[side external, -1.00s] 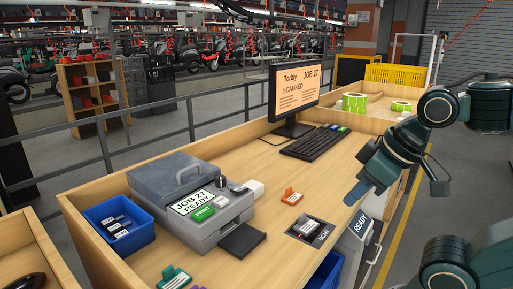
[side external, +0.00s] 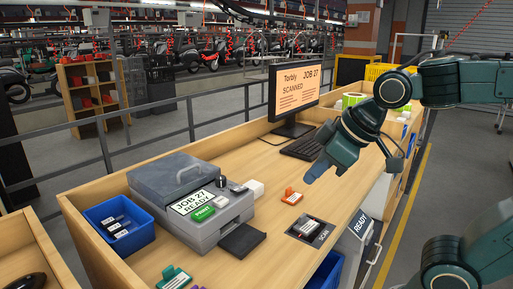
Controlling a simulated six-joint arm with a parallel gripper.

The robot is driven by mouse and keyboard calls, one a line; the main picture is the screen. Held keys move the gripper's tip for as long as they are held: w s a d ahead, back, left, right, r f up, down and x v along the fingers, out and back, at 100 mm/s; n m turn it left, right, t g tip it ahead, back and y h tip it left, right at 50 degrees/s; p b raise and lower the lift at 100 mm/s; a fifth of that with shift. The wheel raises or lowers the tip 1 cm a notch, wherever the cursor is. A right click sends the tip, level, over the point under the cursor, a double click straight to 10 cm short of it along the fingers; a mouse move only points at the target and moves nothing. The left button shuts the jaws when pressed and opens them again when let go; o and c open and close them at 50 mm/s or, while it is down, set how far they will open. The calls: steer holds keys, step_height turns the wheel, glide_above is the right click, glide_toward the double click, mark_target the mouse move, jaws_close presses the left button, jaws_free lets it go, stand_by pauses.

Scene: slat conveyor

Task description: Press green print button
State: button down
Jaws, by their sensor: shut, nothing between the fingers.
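The green print button (side external: 203,214) is on the sloped front of a grey label printer (side external: 174,176), below its display reading "JOB 27 READY" (side external: 192,201). My gripper (side external: 309,179) is shut and empty. It hangs in the air over the right part of the wooden bench, to the right of the printer and well apart from the button. Nothing hides the button. My arm covers part of the keyboard (side external: 301,147).
An orange tag (side external: 292,197) and a scan pad (side external: 311,231) with a small item on it lie on the bench. A monitor (side external: 294,92) reads "JOB 27 SCANNED". A blue bin (side external: 118,222) stands left of the printer.

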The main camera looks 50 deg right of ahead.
steer(key=w+a+r+n+t, duration=0.1)
steer(key=w+a+n, duration=0.3)
steer(key=w, duration=0.6)
steer(key=n+t+y, duration=0.1)
steer(key=n+y, duration=0.1)
steer(key=n, duration=0.2)
glide_above(208, 212)
steer(key=shift+f, duration=0.15)
steer(key=shift+f, duration=0.15)
steer(key=shift+h, duration=0.3)
steer(key=shift+f, duration=4.25)
